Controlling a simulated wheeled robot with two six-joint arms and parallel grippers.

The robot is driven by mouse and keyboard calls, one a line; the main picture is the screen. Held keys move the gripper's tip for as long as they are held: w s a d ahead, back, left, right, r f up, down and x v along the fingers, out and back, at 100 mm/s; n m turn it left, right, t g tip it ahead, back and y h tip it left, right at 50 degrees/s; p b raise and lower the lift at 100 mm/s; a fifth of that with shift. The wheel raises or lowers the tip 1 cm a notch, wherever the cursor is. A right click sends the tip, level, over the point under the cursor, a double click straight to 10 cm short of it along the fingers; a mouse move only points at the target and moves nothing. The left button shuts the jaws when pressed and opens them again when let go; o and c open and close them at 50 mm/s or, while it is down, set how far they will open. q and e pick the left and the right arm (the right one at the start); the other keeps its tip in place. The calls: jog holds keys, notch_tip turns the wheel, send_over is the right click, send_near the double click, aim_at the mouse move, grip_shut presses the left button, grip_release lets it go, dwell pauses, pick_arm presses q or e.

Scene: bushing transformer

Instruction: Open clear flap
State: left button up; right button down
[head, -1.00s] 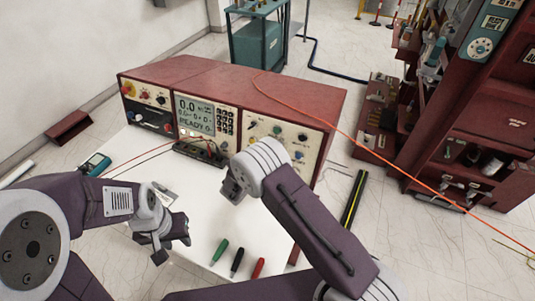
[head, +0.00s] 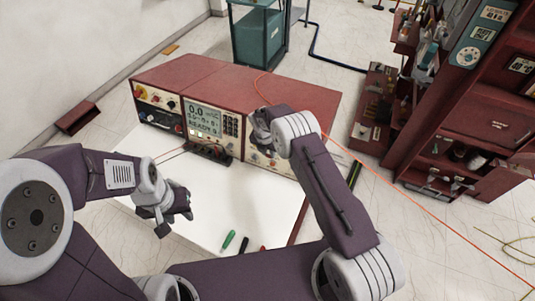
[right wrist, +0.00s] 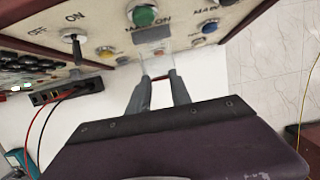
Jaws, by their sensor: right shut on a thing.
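The clear flap (right wrist: 153,52) is a see-through piece just below the green button (right wrist: 144,16) on the panel in the right wrist view. Its outline is faint, and how far it is raised is hard to tell. My right gripper (right wrist: 158,78) has its fingertips at the flap's lower end, shut on it. In the head view my right gripper (head: 258,128) is at the right part of the red console's front panel (head: 205,120) and hides the button and flap. My left gripper (head: 174,216) hangs over the white table, away from the console; its jaws are unclear.
A toggle switch (right wrist: 75,42) marked ON and OFF stands out left of the green button. A blue button (right wrist: 209,26) is to the right. A black terminal strip with red and black leads (right wrist: 62,92) lies before the console. Screwdrivers (head: 229,240) lie on the white table (head: 225,195).

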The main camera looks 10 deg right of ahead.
aim_at(269, 156)
jog(key=shift+w+d+r+g+y+b, duration=0.3)
jog(key=shift+g+y+b, duration=0.35)
jog(key=shift+b, duration=1.55)
jog(key=shift+w+r+g+b, duration=0.1)
jog(key=shift+r+g+b, duration=0.05)
jog(key=shift+g+b, duration=0.2)
jog(key=shift+r, duration=0.1)
jog(key=c, duration=1.2)
grip_release()
jog(key=shift+o, duration=0.2)
notch_tip(269, 156, up, 9)
jog(key=shift+p, duration=0.3)
